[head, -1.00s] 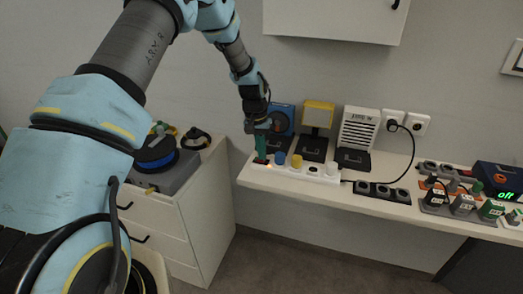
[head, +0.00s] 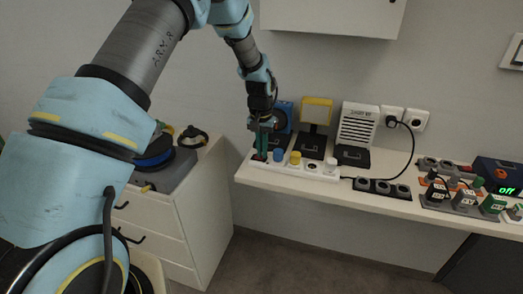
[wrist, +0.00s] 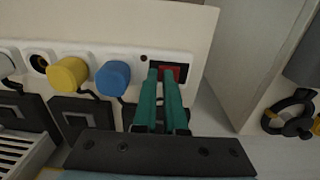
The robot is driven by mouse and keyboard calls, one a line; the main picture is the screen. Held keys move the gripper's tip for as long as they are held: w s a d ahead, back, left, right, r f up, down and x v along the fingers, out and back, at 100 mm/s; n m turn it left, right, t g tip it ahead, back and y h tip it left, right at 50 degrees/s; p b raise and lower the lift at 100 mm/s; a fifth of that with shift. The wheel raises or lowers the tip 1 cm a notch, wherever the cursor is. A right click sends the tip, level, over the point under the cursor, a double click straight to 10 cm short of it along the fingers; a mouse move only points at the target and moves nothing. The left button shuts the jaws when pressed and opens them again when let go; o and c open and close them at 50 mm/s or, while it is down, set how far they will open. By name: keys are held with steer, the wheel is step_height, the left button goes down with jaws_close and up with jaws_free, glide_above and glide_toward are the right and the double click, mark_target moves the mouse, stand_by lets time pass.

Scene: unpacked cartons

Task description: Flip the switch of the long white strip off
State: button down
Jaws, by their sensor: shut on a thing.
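The long white strip (wrist: 215,62) lies along the shelf's front, holding a blue plug (wrist: 113,77), a yellow plug (wrist: 69,74) and a white plug (head: 331,165). Its red switch (wrist: 176,70) is at the end by my gripper. A small round spot (wrist: 144,58) beside the switch looks dark, unlit. My gripper (wrist: 165,75) points down at the switch, its green fingers close together with their tips at the red rocker. The fingers hide part of the switch, so its tilt cannot be told. My gripper also shows in the head view (head: 261,155).
Behind the strip stand a blue device (head: 284,115), a yellow-framed lamp (head: 316,112) and a white heater (head: 357,126). A black strip (head: 382,187) lies to the right. A drawer cabinet (head: 180,215) with a cable reel (head: 155,152) stands left of the shelf.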

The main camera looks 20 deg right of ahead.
steer(key=shift+s+a+f, duration=0.15)
steer(key=shift+s+f, duration=0.15)
steer(key=shift+f, duration=0.4)
steer(key=shift+w+a, duration=0.65)
steer(key=shift+a, duration=0.1)
steer(key=shift+w+r, duration=0.1)
steer(key=shift+r, duration=0.1)
steer(key=r+p, duration=0.2)
steer(key=d+r+p, duration=0.1)
steer(key=r, duration=0.2)
steer(key=shift+s+r+p, duration=0.2)
steer(key=shift+r+p, duration=0.15)
steer(key=shift+d+r+b, duration=0.1)
steer(key=shift+r+b, duration=0.3)
steer(key=shift+b, duration=0.5)
step_height(320, 180, up, 8)
steer(key=b, duration=0.2)
steer(key=shift+r, duration=0.25)
